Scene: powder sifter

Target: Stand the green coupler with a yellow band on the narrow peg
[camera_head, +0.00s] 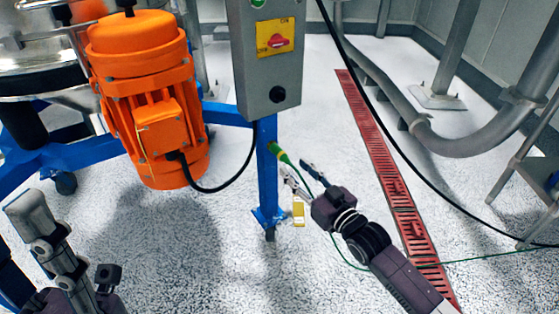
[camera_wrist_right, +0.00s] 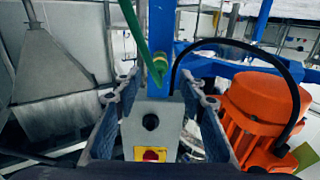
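The green coupler with a yellow band (camera_head: 277,150) is at the blue post, below the grey control box, with a green hose running down from it. In the right wrist view the coupler (camera_wrist_right: 159,66) lies against the blue post. I cannot tell whether it sits on a peg; the narrow peg is not clearly visible. My right gripper (camera_head: 294,169) is open and empty, just below and right of the coupler. Its spread fingers also show in the right wrist view (camera_wrist_right: 162,88), with the coupler ahead between them. My left gripper (camera_head: 75,258) is at the lower left, its opening unclear.
An orange motor (camera_head: 150,100) hangs left of the post, with a black cable looping toward the control box (camera_head: 268,65). A yellow tag (camera_head: 298,214) is beside the post's foot. A red floor grate (camera_head: 385,165) runs to the right. The floor between is clear.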

